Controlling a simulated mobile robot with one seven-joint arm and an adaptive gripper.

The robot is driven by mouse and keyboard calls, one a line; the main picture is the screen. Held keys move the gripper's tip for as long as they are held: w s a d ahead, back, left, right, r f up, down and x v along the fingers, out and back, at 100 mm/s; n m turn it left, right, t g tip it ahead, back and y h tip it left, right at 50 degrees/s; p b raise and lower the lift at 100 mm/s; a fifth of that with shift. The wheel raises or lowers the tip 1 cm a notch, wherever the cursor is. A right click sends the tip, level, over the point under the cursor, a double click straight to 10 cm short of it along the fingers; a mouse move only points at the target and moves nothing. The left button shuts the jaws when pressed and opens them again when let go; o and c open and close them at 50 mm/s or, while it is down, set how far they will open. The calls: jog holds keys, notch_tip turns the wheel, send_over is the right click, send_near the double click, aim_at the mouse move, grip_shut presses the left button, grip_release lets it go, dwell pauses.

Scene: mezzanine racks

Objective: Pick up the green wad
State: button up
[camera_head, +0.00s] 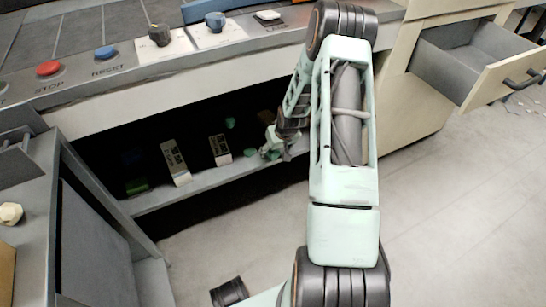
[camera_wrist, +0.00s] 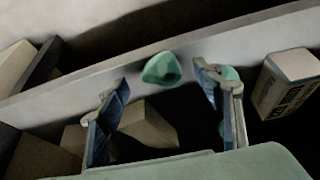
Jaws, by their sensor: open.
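A green lump, which looks like the wad (camera_wrist: 162,69), lies on the pale shelf edge in the wrist view, between and beyond my fingertips. My gripper (camera_wrist: 163,78) is open, with its two blue-padded fingers on either side of that view and nothing held. A second green piece (camera_wrist: 230,73) shows partly hidden behind the right finger. In the head view my gripper (camera_head: 268,152) reaches into the dark shelf under the console. A small green thing (camera_head: 250,153) lies just left of it, and another green thing (camera_head: 230,122) is farther back.
Two white labelled boxes (camera_head: 175,162) (camera_head: 219,150) stand on the shelf (camera_head: 200,186), left of my gripper. A dark green block (camera_head: 137,186) is at its left end. The console (camera_head: 120,85) overhangs the shelf. An open drawer (camera_head: 480,75) juts out at right.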

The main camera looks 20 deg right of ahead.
jog(key=shift+x, duration=0.85)
jog(key=shift+c, duration=0.5)
jog(key=c, duration=0.8)
jog(key=shift+r, duration=0.15)
